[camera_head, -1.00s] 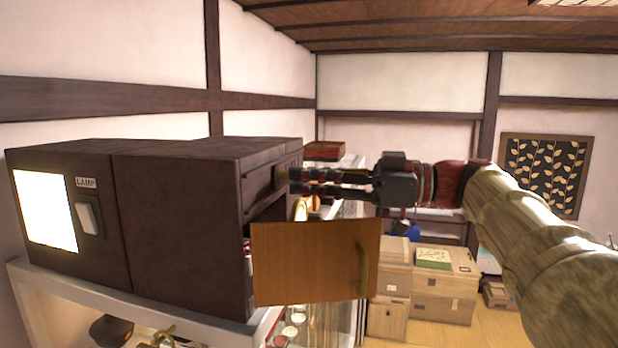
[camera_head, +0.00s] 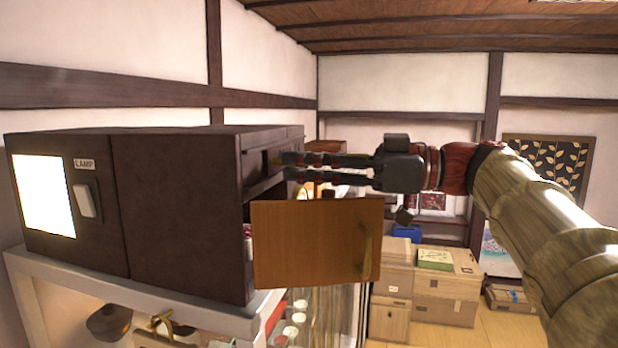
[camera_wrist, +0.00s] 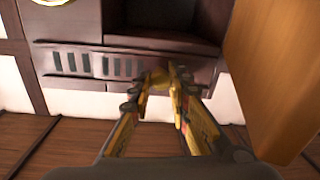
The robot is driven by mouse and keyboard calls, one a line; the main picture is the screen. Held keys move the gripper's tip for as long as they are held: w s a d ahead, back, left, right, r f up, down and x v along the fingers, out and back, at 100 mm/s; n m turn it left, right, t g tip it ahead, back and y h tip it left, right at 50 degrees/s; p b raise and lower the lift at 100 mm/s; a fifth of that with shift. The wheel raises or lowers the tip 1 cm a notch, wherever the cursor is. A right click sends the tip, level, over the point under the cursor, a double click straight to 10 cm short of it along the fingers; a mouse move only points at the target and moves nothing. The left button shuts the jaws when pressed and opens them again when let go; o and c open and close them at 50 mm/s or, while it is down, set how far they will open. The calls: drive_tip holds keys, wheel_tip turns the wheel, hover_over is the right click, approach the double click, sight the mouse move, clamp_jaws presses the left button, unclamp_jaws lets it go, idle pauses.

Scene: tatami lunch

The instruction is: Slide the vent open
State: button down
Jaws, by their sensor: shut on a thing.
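The vent (camera_wrist: 95,65) is a dark slotted strip on the front of the dark brown cabinet (camera_head: 180,190). In the wrist view it runs left of my fingers, with several slots, some pale and some darker. My gripper (camera_head: 287,166) reaches in from the right to the cabinet's upper front edge. In the wrist view my gripper (camera_wrist: 160,88) is shut on a small yellowish knob (camera_wrist: 159,76) at the right end of the visible slots. The fingertips partly hide the knob. In the head view the vent face is seen too edge-on to read its slots.
A wooden door (camera_head: 315,245) stands open just below my gripper; it also fills the right of the wrist view (camera_wrist: 275,75). Beside it is a dark open compartment (camera_wrist: 165,18). A lit lamp panel (camera_head: 43,197) is at left. Cardboard boxes (camera_head: 440,290) stand behind on the floor.

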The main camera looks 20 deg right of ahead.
sight(382, 198)
drive_tip(key=s+a+b, duration=0.2)
drive_tip(key=b, duration=0.1)
drive_tip(key=shift+s+f, duration=0.1)
drive_tip(key=shift+s, duration=0.25)
drive_tip(key=c, duration=1.7)
unclamp_jaws()
drive_tip(key=shift+s+a, duration=0.1)
drive_tip(key=shift+o, duration=0.2)
drive_tip(key=v, duration=1.2)
